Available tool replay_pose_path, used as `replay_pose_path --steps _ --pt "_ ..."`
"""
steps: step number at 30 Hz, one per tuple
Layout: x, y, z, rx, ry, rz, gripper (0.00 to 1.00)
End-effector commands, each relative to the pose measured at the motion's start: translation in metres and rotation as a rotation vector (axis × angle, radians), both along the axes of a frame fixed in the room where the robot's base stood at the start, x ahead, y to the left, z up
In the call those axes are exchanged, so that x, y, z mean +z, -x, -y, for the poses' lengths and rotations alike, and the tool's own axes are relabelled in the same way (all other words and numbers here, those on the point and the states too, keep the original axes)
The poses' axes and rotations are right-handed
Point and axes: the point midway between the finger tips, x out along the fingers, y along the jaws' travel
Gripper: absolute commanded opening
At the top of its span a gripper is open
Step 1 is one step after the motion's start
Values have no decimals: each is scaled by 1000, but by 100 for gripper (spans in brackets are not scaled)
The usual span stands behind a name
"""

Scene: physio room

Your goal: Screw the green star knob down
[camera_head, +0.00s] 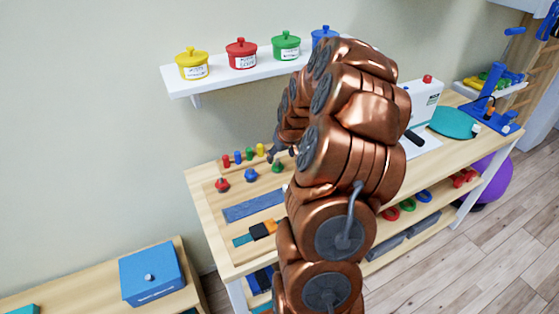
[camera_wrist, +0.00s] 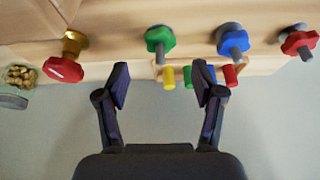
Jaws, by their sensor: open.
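The green star knob (camera_head: 277,166) is on the workbench board in the head view, at the right end of a row of knobs. In the wrist view the green star knob (camera_wrist: 160,42) is at top centre, on a grey stud, beyond the fingertips and between their lines. My gripper (camera_wrist: 162,82) is open and empty, its two dark fingers spread apart. In the head view my gripper (camera_head: 282,152) is small and partly hidden by my arm, close to the green knob. I see no contact with it.
A blue knob (camera_wrist: 233,40) and a red knob (camera_wrist: 298,40) stand to one side; another red knob (camera_wrist: 64,66) on a brass part stands on the other. Coloured pegs (camera_head: 244,155) stand close behind. A wall shelf (camera_head: 215,81) holds lidded pots.

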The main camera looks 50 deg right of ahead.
Motion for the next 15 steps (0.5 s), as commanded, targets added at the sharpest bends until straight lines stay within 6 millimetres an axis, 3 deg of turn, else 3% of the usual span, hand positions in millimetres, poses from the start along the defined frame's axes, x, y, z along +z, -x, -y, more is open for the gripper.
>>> replay_pose_path --steps 9,15 --pt "42 16 -6 0 1 2 68" --pt "50 20 -8 1 -3 -2 68"
